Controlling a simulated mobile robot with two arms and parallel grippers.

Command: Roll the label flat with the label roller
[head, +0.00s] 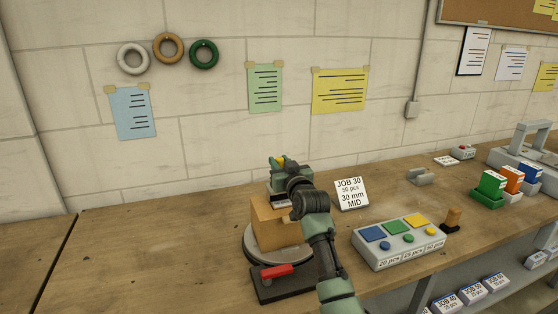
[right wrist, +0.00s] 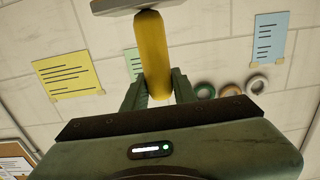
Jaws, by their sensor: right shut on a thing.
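My right gripper (head: 279,168) is over a brown cardboard box (head: 268,225) and is shut on the yellow handle of the label roller. In the right wrist view the yellow handle (right wrist: 152,55) stands between the two fingers (right wrist: 156,92), with a grey part (right wrist: 128,5) at its far end, cut by the top edge. In the head view only a bit of the yellow handle (head: 281,160) shows. A pale patch, perhaps the label (head: 281,201), shows at the box's top; my arm and gripper hide much of it. I cannot tell whether the roller touches it. My left gripper is out of view.
The box stands on a round grey turntable (head: 251,247), with a red-handled device (head: 277,271) in front. A job card (head: 351,193), a panel of coloured buttons (head: 400,242) and a wooden-handled tool (head: 453,217) stand to the right. The left bench top (head: 150,250) is clear.

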